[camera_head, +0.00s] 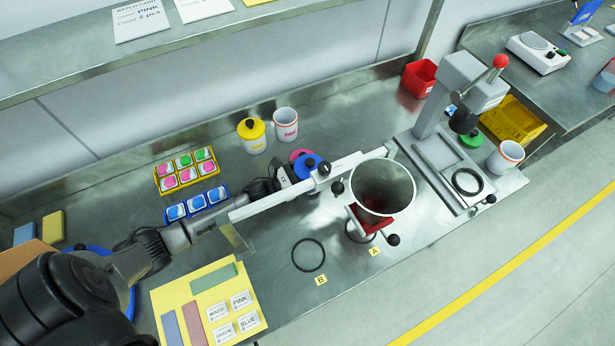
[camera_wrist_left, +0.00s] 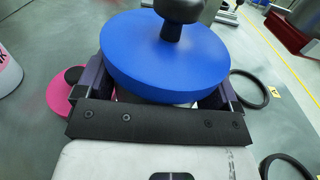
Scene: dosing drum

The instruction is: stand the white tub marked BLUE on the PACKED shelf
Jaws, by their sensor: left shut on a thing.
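A tub with a blue lid and black knob (camera_head: 308,166) stands or hangs between the jaws of my left gripper (camera_head: 292,186). In the left wrist view the blue lid (camera_wrist_left: 165,55) fills the space between the fingers, with a sliver of white body under it. Its marking is hidden, and I cannot tell whether its base touches the bench. A steel shelf (camera_head: 75,72) with white cards runs along the upper left; no PACKED sign is readable on it. My right gripper is not in view.
An open drum (camera_head: 384,188) in a white-barred frame stands close right of the held tub. A pink lid (camera_wrist_left: 60,96) lies beside it. A yellow-lidded tub (camera_head: 252,135) and an open white tub (camera_head: 285,124) stand behind. Bench rings A and B lie in front.

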